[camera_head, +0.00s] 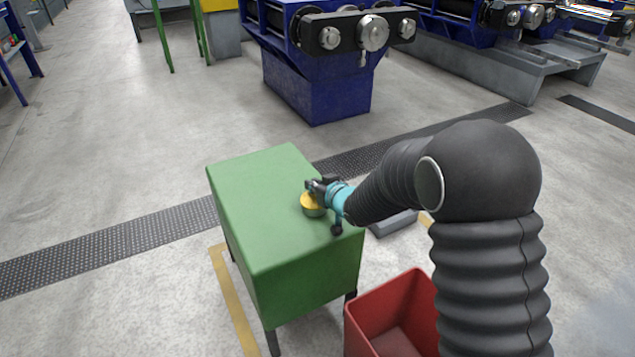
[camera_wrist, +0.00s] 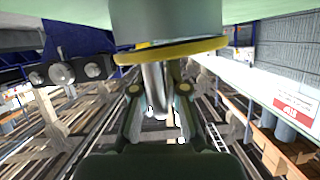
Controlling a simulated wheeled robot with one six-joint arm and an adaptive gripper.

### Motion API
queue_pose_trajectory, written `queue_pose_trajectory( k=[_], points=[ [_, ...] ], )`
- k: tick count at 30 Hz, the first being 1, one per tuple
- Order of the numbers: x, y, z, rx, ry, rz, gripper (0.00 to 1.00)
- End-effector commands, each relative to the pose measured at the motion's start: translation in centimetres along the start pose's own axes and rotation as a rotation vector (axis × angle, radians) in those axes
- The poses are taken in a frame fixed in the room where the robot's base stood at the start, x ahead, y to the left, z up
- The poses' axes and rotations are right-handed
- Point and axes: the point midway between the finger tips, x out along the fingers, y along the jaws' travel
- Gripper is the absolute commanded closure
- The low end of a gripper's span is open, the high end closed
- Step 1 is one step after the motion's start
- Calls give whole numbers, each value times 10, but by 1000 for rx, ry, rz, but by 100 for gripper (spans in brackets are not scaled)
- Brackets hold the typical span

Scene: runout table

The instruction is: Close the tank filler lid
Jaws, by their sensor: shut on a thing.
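The green tank (camera_head: 262,205) stands left of my arm. A short round filler neck (camera_head: 314,212) rises from its top near the right edge. The yellow lid (camera_head: 308,200) lies over the neck, roughly level. In the wrist view the picture is upside down: the grey-green neck (camera_wrist: 165,18) shows at the top, with the yellow lid (camera_wrist: 185,50) against it. I cannot tell whether a small gap is left between them. My gripper (camera_wrist: 158,100) is shut on the lid's grey metal knob (camera_wrist: 155,82). In the head view, my gripper (camera_head: 315,188) partly hides the lid.
A red open bin (camera_head: 385,312) stands on the floor right of the tank. Dark floor grating (camera_head: 120,240) runs behind the tank. A blue machine (camera_head: 315,85) stands farther back. The rest of the tank top is clear.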

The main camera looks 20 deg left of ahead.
Motion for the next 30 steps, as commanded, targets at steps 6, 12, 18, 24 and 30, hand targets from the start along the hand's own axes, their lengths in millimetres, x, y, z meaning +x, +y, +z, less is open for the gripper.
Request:
queue_pose_trajectory(
  k=[6,12,18,24,30],
  points=[
    [1,-9,0,-6,1,-15,100],
    [0,-4,0,-4,1,-8,65],
    [-1,4,0,0,2,3,65],
    [-4,5,-1,1,3,5,65],
    [-26,4,-2,0,3,4,65]
  ],
)
